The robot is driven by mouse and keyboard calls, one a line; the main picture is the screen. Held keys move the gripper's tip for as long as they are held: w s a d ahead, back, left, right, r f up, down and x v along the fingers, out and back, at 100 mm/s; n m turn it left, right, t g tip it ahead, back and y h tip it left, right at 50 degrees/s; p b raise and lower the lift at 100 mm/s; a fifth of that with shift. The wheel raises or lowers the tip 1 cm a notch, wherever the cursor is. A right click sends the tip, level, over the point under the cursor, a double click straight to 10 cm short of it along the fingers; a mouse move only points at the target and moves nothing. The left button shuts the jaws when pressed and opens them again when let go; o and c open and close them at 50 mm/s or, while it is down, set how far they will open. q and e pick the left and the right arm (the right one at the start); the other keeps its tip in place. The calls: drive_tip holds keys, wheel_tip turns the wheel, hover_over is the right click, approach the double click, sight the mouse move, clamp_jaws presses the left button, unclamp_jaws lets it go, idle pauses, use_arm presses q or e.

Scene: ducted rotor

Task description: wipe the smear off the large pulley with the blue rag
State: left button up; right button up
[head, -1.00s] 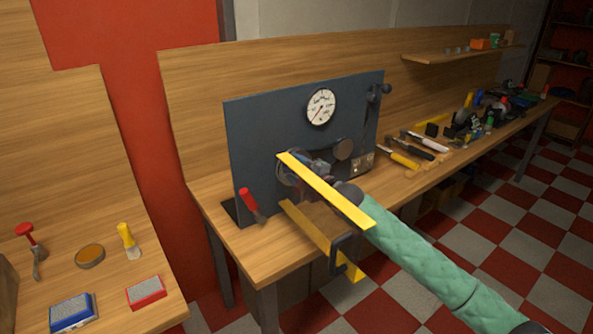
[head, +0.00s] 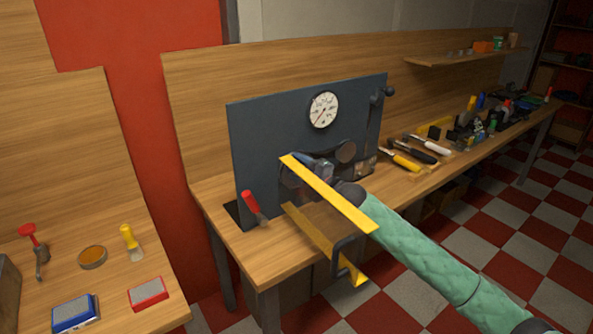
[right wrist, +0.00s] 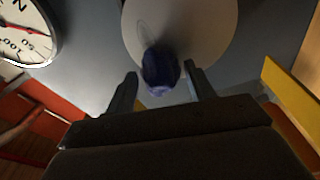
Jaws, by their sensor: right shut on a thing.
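My right gripper (right wrist: 160,85) is shut on the blue rag (right wrist: 162,70), which is bunched between its two fingers. In the right wrist view the rag lies over the lower part of a pale round disc, the large pulley (right wrist: 205,25). It appears to touch the face, though contact is hard to tell. A faint oval mark, possibly the smear, shows just above the rag on the pulley. In the head view my right gripper (head: 318,172) is at the dark panel, and the yellow bar and my arm hide most of the pulley and rag. My left gripper is not in view.
The dark panel (head: 270,130) carries a white gauge (head: 323,109) and a dark lever. Yellow bars (head: 330,195) stand close to my right forearm. A red-handled tool (head: 252,204) is at the panel's left. Several tools lie on the bench to the right.

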drive_tip(key=shift+w+d, duration=0.7)
drive_tip(key=shift+d, duration=0.35)
drive_tip(key=shift+p, duration=0.85)
drive_tip(key=shift+s+a+p, duration=0.15)
drive_tip(key=shift+s+a, duration=0.35)
drive_tip(key=shift+a, duration=0.3)
drive_tip(key=shift+s+a+p, duration=0.15)
drive_tip(key=shift+s+a, duration=0.35)
drive_tip(key=shift+a, duration=0.3)
drive_tip(key=shift+p+v, duration=0.3)
drive_tip(key=shift+v, duration=0.5)
drive_tip(key=shift+s+a+p+v, duration=0.1)
drive_tip(key=shift+a+p+v, duration=0.1)
drive_tip(key=shift+v, duration=0.85)
drive_tip(key=shift+s+a+p+v, duration=0.1)
drive_tip(key=shift+s+p+v, duration=0.1)
drive_tip(key=shift+v, duration=0.9)
